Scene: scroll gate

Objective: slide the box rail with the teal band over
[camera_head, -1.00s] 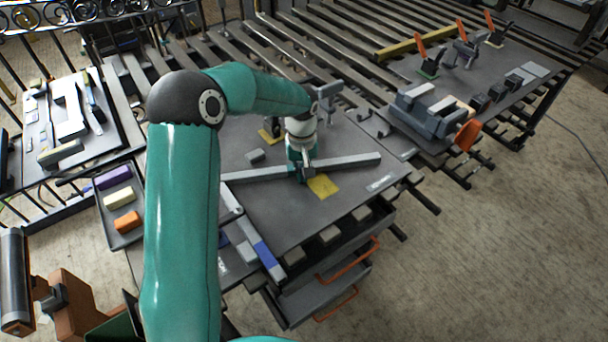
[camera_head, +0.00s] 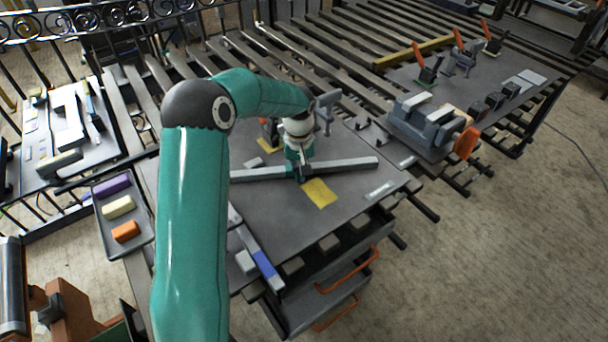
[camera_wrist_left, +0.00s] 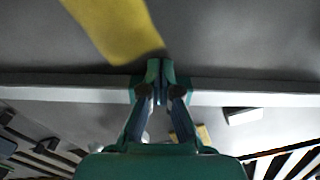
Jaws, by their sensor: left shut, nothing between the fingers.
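A long grey box rail (camera_head: 345,166) lies across the middle of the dark table, behind a yellow patch (camera_head: 319,193). My left gripper (camera_head: 303,178) is at the rail's middle, pointing down. In the left wrist view, its two fingertips (camera_wrist_left: 161,70) are together over the rail (camera_wrist_left: 60,91) with nothing held. Whether they touch the rail is unclear. A small teal area shows at the fingertips, but I cannot tell band from finger there. A second rail with a blue band (camera_head: 263,263) lies at the table's near left. My right gripper is not in view.
A small grey block (camera_head: 252,163) and a grey stand (camera_head: 323,118) are behind the rail. A tray (camera_head: 101,222) with purple, cream and orange blocks is at the left. Orange-handled drawers (camera_head: 330,285) are below the near edge. The table's near middle is clear.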

